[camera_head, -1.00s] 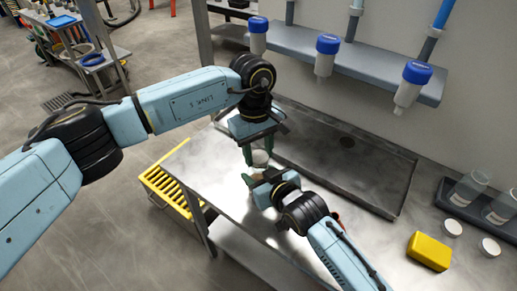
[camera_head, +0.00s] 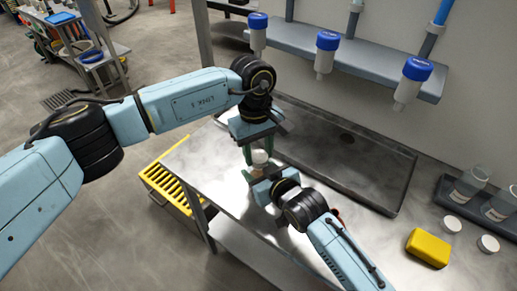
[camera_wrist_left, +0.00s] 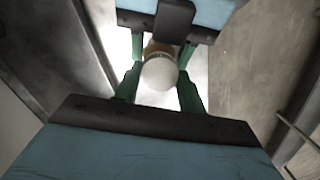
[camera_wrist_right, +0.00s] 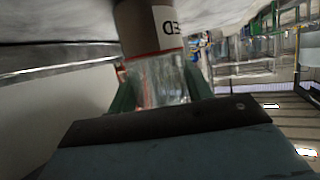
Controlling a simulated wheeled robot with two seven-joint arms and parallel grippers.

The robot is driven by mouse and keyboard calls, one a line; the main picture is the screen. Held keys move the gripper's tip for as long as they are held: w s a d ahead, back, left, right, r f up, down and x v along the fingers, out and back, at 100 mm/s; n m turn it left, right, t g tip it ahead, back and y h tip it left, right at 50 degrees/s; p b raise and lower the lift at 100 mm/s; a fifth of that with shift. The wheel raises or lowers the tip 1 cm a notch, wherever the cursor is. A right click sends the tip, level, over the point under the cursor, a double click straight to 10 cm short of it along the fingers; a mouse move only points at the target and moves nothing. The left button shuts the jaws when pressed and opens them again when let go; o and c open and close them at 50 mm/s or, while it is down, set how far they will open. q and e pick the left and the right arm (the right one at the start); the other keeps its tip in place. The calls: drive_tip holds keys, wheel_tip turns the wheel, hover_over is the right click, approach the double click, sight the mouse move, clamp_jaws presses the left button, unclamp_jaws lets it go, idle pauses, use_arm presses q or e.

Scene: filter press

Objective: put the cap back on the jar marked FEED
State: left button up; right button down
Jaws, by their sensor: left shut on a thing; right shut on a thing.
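A round white cap (camera_wrist_left: 160,73) is between the fingers of my left gripper (camera_wrist_left: 159,88), which is shut on it; it also shows in the head view (camera_head: 259,157). The jar (camera_wrist_right: 160,80) is clear glass with brownish content and a white label (camera_wrist_right: 170,20), where only the letters "ED" show. My right gripper (camera_wrist_right: 162,92) is shut on the jar. In the left wrist view the jar (camera_wrist_left: 155,47) is mostly hidden behind the cap. I cannot tell whether the cap touches its rim. Both grippers meet above the bench's left part.
The metal bench (camera_head: 205,160) has a sunken tray (camera_head: 345,165) behind. At right are a yellow block (camera_head: 428,248), two white discs (camera_head: 452,224) (camera_head: 488,243) and two jars in a dark rack (camera_head: 447,192). Blue-topped bottles (camera_head: 326,55) hang at the back. A yellow slatted crate (camera_head: 165,190) stands left.

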use_arm(q)
drive_tip(key=m, duration=0.5)
drive_tip(key=shift+d+y, duration=0.1)
drive_tip(key=shift+y, duration=0.2)
drive_tip(key=m, duration=0.3)
drive_tip(key=shift+m, duration=0.3)
drive_tip(key=m+y, duration=0.1)
drive_tip(key=m, duration=0.6)
drive_tip(key=o, duration=0.9)
drive_tip(key=shift+o, duration=0.2)
drive_tip(key=shift+s+d, duration=0.1)
drive_tip(key=shift+d+r, duration=0.1)
drive_tip(key=shift+r, duration=2.2)
